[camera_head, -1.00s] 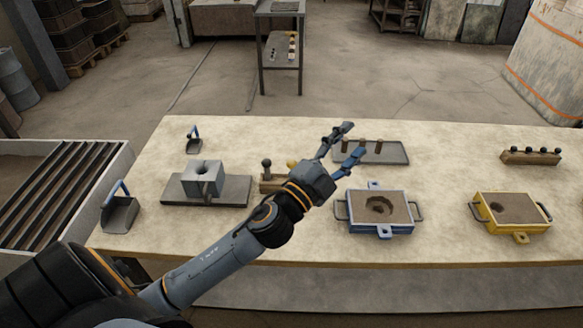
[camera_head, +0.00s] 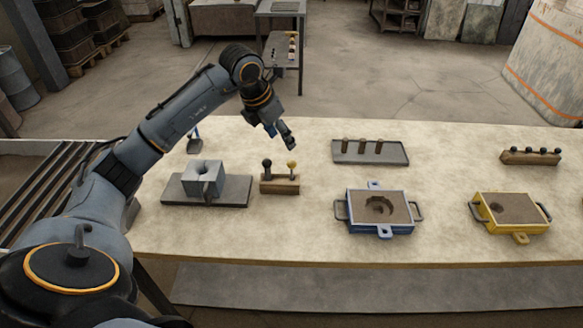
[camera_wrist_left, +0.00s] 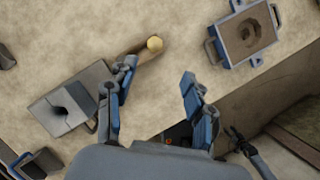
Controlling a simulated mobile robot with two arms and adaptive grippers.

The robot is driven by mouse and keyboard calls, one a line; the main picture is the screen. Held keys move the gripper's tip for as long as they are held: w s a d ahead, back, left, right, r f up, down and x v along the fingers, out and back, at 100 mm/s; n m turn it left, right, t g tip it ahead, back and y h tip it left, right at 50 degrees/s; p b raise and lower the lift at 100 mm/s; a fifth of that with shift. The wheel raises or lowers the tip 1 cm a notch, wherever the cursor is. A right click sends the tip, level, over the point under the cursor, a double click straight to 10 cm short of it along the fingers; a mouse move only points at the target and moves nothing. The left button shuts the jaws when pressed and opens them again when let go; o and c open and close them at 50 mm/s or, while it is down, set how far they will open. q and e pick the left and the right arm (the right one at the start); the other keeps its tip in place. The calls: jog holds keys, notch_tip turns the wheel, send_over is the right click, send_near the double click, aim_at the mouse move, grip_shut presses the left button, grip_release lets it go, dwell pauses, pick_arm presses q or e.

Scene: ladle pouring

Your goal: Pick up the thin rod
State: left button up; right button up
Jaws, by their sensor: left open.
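Two upright rods stand in a small wooden block (camera_head: 280,186) left of the table's middle. One has a yellow ball knob (camera_head: 292,165) on a stem that looks thin; the other has a dark knob (camera_head: 267,163). My left gripper (camera_head: 283,136) is open and empty, above and behind the block in the head view. In the left wrist view, the yellow knob (camera_wrist_left: 155,43) shows beyond the gap between my open left fingers (camera_wrist_left: 158,73). The dark knob is not visible there, and the left finger covers part of the block.
A grey block on a plate (camera_head: 234,192) stands left of the rods. A blue mould box (camera_head: 380,231) and a yellow one (camera_head: 511,231) are to the right. A tray with short brown pegs (camera_head: 345,157) and a knobbed wooden rack (camera_head: 517,158) lie further back.

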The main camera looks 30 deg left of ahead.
aim_at(291, 161)
pick_arm(q)
jog(key=p+x, duration=0.1)
jog(key=x, duration=0.7)
jog(key=shift+a, duration=0.15)
jog(key=shift+w+f+p, duration=0.15)
jog(key=shift+f+p, duration=0.35)
jog(key=shift+f, duration=0.05)
jog(key=x, duration=0.2)
jog(key=p+x, duration=0.1)
jog(key=shift+w+a+f, duration=0.1)
jog(key=shift+a+f, duration=0.2)
jog(key=shift+f, duration=0.05)
jog(key=shift+w+f, duration=0.2)
jog(key=shift+f, duration=0.2)
jog(key=shift+c, duration=0.4)
grip_shut()
